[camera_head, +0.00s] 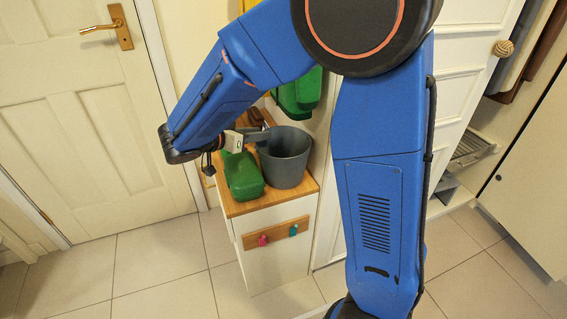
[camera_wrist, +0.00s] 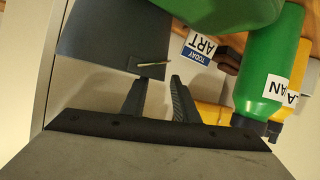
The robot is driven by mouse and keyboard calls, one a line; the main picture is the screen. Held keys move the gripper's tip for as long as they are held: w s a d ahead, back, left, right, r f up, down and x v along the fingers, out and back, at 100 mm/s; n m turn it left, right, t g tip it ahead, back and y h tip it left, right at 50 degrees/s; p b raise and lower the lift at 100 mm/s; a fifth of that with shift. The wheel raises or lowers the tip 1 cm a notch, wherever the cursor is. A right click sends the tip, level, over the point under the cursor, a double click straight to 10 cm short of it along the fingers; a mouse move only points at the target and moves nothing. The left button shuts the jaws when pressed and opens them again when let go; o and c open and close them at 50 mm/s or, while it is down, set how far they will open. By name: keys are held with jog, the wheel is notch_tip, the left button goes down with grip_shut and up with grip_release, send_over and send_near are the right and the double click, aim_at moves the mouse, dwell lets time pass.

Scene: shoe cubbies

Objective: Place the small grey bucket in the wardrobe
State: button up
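The small grey bucket (camera_head: 288,160) stands upright on a small wood-topped cabinet. My gripper (camera_head: 254,135) reaches in from the left at the height of the bucket's rim, close to its left side. In the wrist view my gripper's two fingers (camera_wrist: 158,82) are apart with nothing visible between them. The bucket's side (camera_wrist: 100,42) and a small metal handle piece lie just beyond the fingertips; I cannot tell whether they touch. The wardrobe (camera_head: 455,75) is at the right, with a white panelled door, a round knob and an opening beside it.
A green container (camera_head: 242,176) stands on the cabinet top (camera_head: 268,200), left of the bucket. Another green item (camera_head: 297,95) is behind it. A green bottle (camera_wrist: 270,65) and yellow item are at the wrist view's right. A wire rack (camera_head: 470,150) shows inside the wardrobe. The tiled floor is clear.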

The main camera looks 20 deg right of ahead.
jog(key=x, duration=0.3)
jog(key=shift+d+f, duration=0.1)
jog(key=shift+f, duration=0.05)
jog(key=shift+c, duration=0.7)
grip_shut()
